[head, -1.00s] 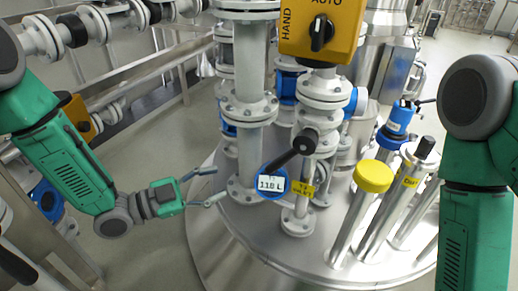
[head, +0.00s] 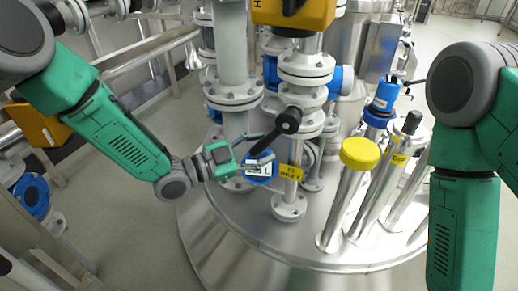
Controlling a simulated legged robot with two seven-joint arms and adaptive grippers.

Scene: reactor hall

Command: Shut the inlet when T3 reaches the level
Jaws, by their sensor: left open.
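The inlet valve's black lever (head: 268,138) slants up to the right to a round knob. A yellow tag (head: 290,172), which seems to read T3 INLET, is on the pipe below it. A round blue level display (head: 262,180) sits beside the pipe; its digits are partly covered and I cannot read them. My left gripper (head: 270,150) is open, its fingers pointing right, over the display and at the lever's lower left end. I cannot tell whether a finger touches the lever. My right arm is at the right edge; its gripper is out of view.
A yellow-capped tube (head: 360,153) and other steel tubes rise from the round steel tank lid (head: 290,245) to the right. A thick flanged pipe (head: 232,95) stands behind my left gripper. The front of the lid is clear.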

